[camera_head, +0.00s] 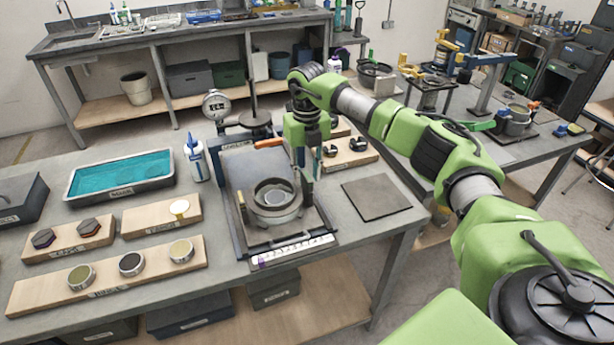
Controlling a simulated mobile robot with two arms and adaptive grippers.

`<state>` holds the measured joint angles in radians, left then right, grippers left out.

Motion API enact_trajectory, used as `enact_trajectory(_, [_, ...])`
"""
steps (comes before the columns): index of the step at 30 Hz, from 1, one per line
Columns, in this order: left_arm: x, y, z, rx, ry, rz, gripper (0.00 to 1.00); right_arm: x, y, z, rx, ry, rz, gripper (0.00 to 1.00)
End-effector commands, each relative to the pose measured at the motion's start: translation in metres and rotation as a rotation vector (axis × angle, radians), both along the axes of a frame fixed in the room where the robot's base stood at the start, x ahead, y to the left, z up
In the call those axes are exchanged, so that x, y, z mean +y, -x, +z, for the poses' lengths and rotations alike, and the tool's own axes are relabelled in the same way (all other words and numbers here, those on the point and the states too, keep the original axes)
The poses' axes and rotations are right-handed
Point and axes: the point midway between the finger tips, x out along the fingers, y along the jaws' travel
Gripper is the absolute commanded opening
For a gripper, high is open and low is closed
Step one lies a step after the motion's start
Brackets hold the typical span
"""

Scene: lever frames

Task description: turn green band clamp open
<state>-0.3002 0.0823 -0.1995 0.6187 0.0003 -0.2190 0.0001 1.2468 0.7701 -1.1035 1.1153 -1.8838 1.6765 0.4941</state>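No clamp plainly marked as the green band clamp stands out. A metal ring assembly (276,202) sits upright on a dark tray (240,172) on the near bench. A dark green upright piece (318,162) shows beside my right gripper; I cannot tell whether it is a clamp lever or touches the fingers. On the right bench, a bright green piece (481,126) sticks out left from beside a grey pot (514,121). My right gripper (309,172) points down above and behind the ring assembly. Its finger gap is too small to read. My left gripper is out of view.
A dial gauge (216,106) and a white bottle (196,158) stand left of my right gripper. A teal-filled tray (120,175) and wooden boards (110,283) lie farther left. A flat grey plate (376,198) lies right of the ring assembly, with bare bench around it.

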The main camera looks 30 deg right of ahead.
Motion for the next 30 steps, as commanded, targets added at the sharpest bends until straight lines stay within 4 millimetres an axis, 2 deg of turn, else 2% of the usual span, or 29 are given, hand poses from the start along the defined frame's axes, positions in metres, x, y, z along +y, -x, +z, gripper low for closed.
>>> enact_trajectory(9, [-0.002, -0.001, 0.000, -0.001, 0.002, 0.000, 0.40, 0.000, -0.001, 0.069, -0.006, 0.000, -0.001, 0.28])
enact_trajectory(15, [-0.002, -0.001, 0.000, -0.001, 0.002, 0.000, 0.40, 0.000, -0.001, 0.097, -0.003, -0.001, 0.000, 0.28])
enact_trajectory(20, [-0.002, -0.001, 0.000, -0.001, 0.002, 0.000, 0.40, 0.000, 0.000, 0.105, 0.000, -0.001, 0.000, 0.28])
enact_trajectory(30, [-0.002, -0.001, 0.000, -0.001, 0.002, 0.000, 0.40, 0.000, 0.000, 0.106, -0.001, -0.001, 0.000, 0.28])
